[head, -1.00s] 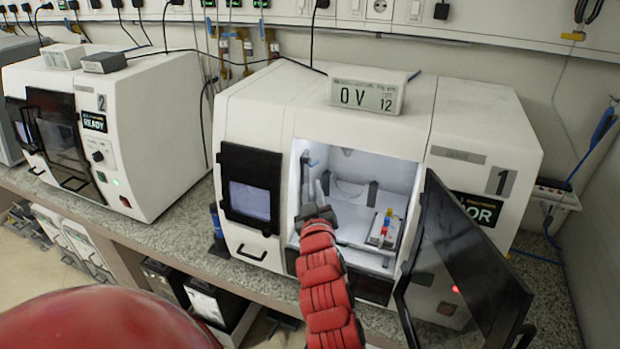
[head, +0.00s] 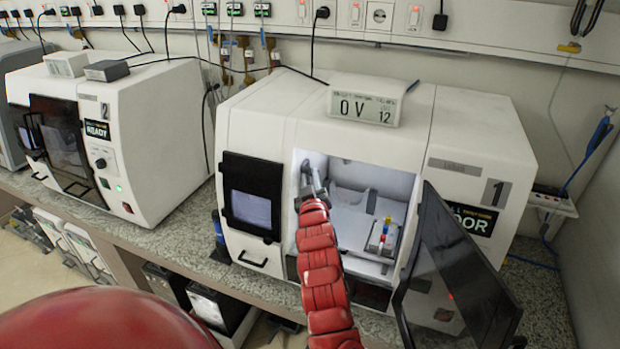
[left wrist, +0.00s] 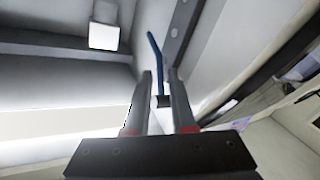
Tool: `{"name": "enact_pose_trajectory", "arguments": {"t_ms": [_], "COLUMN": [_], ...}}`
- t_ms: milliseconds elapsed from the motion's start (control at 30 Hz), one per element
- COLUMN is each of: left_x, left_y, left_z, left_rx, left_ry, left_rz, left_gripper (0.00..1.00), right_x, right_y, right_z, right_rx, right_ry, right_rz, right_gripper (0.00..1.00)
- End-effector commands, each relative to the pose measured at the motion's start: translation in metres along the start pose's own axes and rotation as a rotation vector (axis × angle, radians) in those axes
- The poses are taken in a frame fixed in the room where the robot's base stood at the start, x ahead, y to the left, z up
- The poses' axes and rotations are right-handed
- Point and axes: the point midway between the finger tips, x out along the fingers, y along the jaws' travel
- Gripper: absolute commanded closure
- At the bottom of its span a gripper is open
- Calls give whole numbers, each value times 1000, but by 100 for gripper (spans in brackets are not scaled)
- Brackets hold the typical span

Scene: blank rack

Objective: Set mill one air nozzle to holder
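Mill one (head: 375,115) is the white machine marked 1, with its door (head: 455,270) swung open to the right. My left gripper (head: 312,178) is inside its lit chamber, near the left wall. A thin blue air nozzle (left wrist: 154,52) with a dark block at its near end shows in the left wrist view. It lines up between the tips of my left gripper (left wrist: 161,76), which stand apart with slim gaps beside the block. I cannot make out the holder or whether the nozzle sits in it. My right gripper is not in view.
A vise-like fixture with red, yellow and blue parts (head: 383,236) stands on the chamber's right side. The opening's frame and open door bound my arm. Mill two (head: 110,130) stands at left with its door shut. A display box (head: 366,102) sits on top of mill one.

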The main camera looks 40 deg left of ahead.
Motion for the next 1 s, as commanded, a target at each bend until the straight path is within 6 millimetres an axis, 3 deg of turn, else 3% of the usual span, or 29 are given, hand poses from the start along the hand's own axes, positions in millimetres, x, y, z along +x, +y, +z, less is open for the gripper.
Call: {"name": "enact_pose_trajectory", "arguments": {"t_ms": [33, 133, 1000], "left_x": [0, 0, 0], "left_y": [0, 0, 0], "left_z": [0, 0, 0], "left_rx": [0, 0, 0], "left_ry": [0, 0, 0], "left_rz": [0, 0, 0], "left_gripper": [82, 100, 100], "right_x": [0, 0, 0], "right_y": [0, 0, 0], "right_z": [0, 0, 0], "right_rx": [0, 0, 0], "right_ry": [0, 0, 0], "right_rz": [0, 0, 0], "right_gripper": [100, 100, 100]}}
